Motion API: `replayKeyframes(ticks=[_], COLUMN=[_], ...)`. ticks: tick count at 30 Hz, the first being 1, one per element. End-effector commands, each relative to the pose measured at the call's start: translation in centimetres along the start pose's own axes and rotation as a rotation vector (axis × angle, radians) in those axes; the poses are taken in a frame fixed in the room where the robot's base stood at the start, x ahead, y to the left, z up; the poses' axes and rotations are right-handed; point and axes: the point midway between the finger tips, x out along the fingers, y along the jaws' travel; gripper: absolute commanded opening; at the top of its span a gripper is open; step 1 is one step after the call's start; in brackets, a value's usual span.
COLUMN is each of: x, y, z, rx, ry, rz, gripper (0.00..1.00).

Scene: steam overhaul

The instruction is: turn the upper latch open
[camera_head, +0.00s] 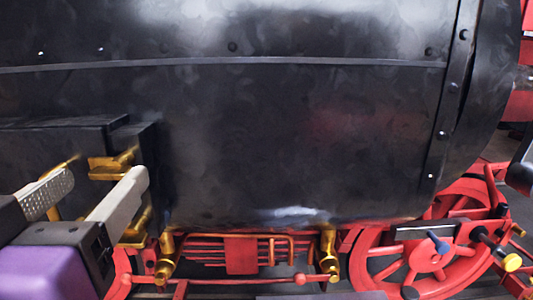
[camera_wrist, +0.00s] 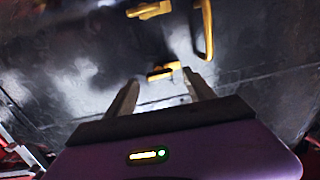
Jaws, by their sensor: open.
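The upper latch (camera_head: 112,165) is a gold fitting on a black box-like part at the left in the head view. A second gold fitting (camera_head: 135,232) sits below it. My gripper (camera_head: 105,173) is open, with its two pale fingers spread and pointing toward the upper latch. In the wrist view my gripper (camera_wrist: 160,88) has a small gold piece (camera_wrist: 163,70) just past and between its fingertips. I see nothing held, and I cannot tell whether a finger touches the latch. Part of the gold fittings is hidden behind my fingers.
A large black boiler (camera_head: 290,130) fills the view beyond. Red wheels (camera_head: 430,255) and red rods with gold fittings (camera_head: 328,255) lie below it. In the wrist view a gold bar handle (camera_wrist: 207,30) and another gold piece (camera_wrist: 148,10) show farther up.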

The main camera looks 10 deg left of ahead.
Motion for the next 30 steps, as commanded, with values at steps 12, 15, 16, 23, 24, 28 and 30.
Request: replayKeyframes(ticks=[12, 15, 16, 23, 24, 28, 30], x=[1.40, 1.39, 1.39, 1.37, 1.37, 1.37, 1.37], y=[-0.01, -0.01, -0.01, -0.02, -0.02, -0.01, -0.01], z=[0.03, 0.03, 0.03, 0.02, 0.02, 0.09, 0.16], rx=[0.001, 0.001, 0.001, 0.001, 0.001, 0.010, 0.022], ry=[0.001, 0.001, 0.001, 0.001, 0.001, 0.002, 0.002], rz=[-0.001, -0.001, -0.001, -0.001, -0.001, -0.001, -0.001], gripper=[0.62, 0.50, 0.44, 0.00, 0.00, 0.00, 0.00])
